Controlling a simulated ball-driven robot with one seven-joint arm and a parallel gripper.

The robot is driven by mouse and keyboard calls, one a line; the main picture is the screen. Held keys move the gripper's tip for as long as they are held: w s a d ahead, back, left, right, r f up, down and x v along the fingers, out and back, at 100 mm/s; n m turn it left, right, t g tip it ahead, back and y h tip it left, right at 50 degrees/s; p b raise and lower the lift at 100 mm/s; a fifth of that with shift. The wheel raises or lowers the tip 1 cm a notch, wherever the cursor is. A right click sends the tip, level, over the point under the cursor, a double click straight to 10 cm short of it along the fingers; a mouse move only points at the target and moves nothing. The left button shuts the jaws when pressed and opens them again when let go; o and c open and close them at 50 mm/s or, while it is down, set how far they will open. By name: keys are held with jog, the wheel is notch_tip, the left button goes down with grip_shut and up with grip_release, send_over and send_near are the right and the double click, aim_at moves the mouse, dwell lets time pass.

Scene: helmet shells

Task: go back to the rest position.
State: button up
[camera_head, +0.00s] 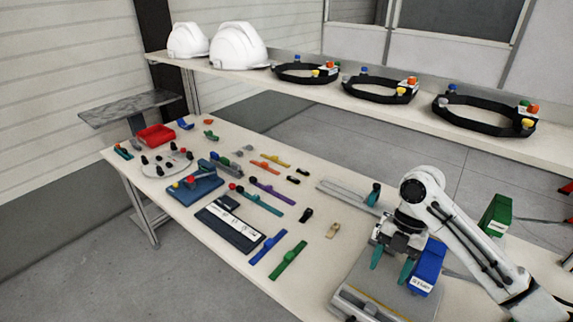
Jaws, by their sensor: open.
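My gripper (392,262) hangs at the end of my white arm on the right side of the table (310,292). Its two teal fingers are apart, with nothing visible between them. It is over a grey flat fixture (385,298) near the table's front right. A blue block with a white label (428,268) stands just right of the fingers. I cannot tell whether the fingers touch the fixture.
Two white helmet shells (238,46) and several black rings (380,88) rest on the back shelf (285,83). Coloured strips, a red tray (156,135), a blue box (193,184) and a black-and-white board (230,224) crowd the table.

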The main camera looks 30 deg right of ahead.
jog(key=w+a+r+m+t, duration=0.1)
jog(key=w+a+m+t, duration=0.1)
jog(key=w+a, duration=0.3)
jog(key=w+a+m+t, duration=0.1)
jog(key=w+a+m, duration=0.15)
jog(key=a, duration=0.55)
jog(key=s+a+f+m+t+y, duration=0.1)
jog(key=a+f+m+t, duration=0.15)
jog(key=a+m, duration=0.55)
jog(key=s+a+f+m+g+h, duration=0.2)
jog(key=s+f+m, duration=0.5)
jog(key=s, duration=0.5)
jog(key=s+d+f+m+h, duration=0.2)
jog(key=s+d+m+h, duration=0.1)
jog(key=s+d, duration=0.4)
jog(key=s+g, duration=0.1)
jog(key=s, duration=0.2)
